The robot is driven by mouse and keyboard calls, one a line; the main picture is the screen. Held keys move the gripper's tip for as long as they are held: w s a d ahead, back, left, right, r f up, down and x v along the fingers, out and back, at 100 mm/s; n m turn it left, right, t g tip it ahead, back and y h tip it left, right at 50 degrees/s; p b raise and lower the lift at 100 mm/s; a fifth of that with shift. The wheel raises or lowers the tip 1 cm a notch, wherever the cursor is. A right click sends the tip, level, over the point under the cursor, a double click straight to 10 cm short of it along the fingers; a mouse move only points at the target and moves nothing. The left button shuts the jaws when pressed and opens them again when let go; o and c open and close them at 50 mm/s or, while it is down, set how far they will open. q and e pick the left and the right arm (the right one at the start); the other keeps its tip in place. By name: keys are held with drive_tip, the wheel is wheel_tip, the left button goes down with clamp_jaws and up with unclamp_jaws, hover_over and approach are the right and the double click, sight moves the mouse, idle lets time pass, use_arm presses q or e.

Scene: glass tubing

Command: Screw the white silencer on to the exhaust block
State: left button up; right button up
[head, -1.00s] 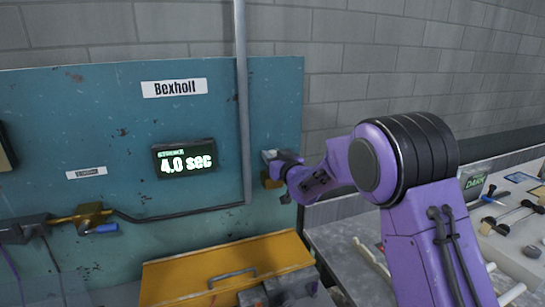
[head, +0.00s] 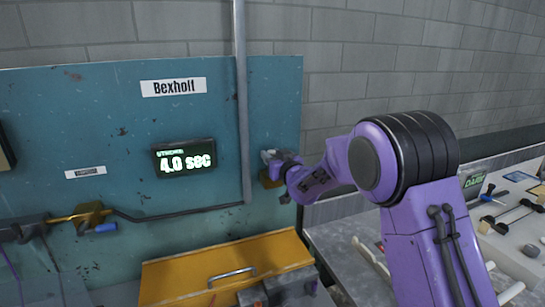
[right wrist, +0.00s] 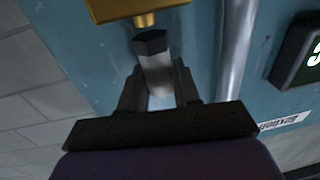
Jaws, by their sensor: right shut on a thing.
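The exhaust block (head: 268,181) is a small brass-coloured block on the right part of the teal panel, mostly hidden by my right gripper (head: 280,163) in the head view. In the right wrist view the block (right wrist: 120,8) is at the top edge, with a round brass port (right wrist: 145,20) facing my gripper. My right gripper (right wrist: 158,85) is shut on the white silencer (right wrist: 157,75), a pale cylinder with a dark end. That dark end points at the port and is very close to it; I cannot tell whether they touch. My left gripper is not in view.
A vertical grey pipe (head: 243,110) runs left of the block. A lit display (head: 184,158) reads 4.0 sec. A bench with tools (head: 510,215) stands at the right. Brass and grey fittings (head: 88,215) sit at the left.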

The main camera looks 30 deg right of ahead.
drive_tip(key=shift+f, duration=0.25)
idle(0.3)
idle(0.4)
drive_tip(key=shift+a+m+h+b, duration=0.1)
drive_tip(key=shift+m+h+b, duration=0.4)
drive_tip(key=shift+h, duration=0.4)
drive_tip(key=shift+r+m+g+h+p, duration=0.2)
drive_tip(key=shift+m+g+h+p, duration=0.35)
drive_tip(key=shift+m+h, duration=0.35)
drive_tip(key=shift+f+m+h, duration=0.1)
drive_tip(key=shift+m+h, duration=0.2)
drive_tip(key=shift+h, duration=0.4)
drive_tip(key=o, duration=0.9)
drive_tip(key=shift+o, duration=0.6)
